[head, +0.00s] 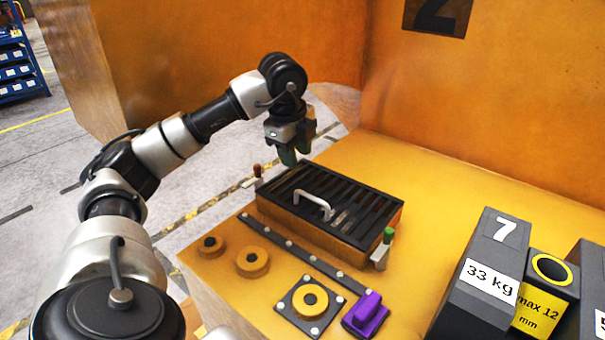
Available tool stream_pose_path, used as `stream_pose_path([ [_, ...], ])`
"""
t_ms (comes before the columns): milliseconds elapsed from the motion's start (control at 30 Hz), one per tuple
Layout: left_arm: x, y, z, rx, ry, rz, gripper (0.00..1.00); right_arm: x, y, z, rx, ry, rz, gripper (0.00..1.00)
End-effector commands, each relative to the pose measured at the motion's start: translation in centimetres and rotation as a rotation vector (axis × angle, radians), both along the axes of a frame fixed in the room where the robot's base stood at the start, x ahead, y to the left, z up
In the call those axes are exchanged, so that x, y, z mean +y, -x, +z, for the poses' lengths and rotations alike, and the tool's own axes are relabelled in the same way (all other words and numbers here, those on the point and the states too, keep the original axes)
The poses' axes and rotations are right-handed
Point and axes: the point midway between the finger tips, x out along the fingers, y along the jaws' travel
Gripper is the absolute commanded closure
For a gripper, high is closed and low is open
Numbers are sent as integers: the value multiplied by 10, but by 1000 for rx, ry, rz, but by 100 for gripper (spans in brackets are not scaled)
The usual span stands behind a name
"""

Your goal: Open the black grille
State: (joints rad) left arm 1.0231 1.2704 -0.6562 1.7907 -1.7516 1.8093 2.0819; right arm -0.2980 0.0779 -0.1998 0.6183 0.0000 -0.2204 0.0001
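The black grille (360,211) lies flat as a slatted lid on an orange box on the yellow-orange bench. A light grey bar handle (313,203) stands up on the grille near its front edge. A small lever with a red-brown knob (257,171) is at its left end, and one with a green knob (389,236) is at its right end. My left gripper (289,158) hangs above and behind the grille's left end, pointing down, apart from the handle. Its fingers are seen nearly edge-on, so its opening is unclear. My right gripper does not show.
A rail with studs (290,245), round orange rings (252,261), a square plate with a ring (310,300) and a purple block (365,314) lie in front. Dark weights (484,275) and a yellow block (545,295) stand at right. A tall orange wall (490,110) rises behind.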

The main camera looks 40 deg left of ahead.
Motion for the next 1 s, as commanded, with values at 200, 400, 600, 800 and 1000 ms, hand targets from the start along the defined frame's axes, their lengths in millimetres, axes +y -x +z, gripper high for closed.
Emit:
stream_pose_path([
  [200,1,-5,-32,7,0,0,62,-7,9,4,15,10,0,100],
  [400,1,-13,-70,6,0,-1,62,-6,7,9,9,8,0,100],
  [600,2,-18,-94,3,0,-1,62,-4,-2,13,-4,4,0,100],
  [800,2,-20,-103,1,1,-1,62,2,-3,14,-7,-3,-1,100],
  [1000,2,-20,-103,1,1,-1,62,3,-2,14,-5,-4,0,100],
])
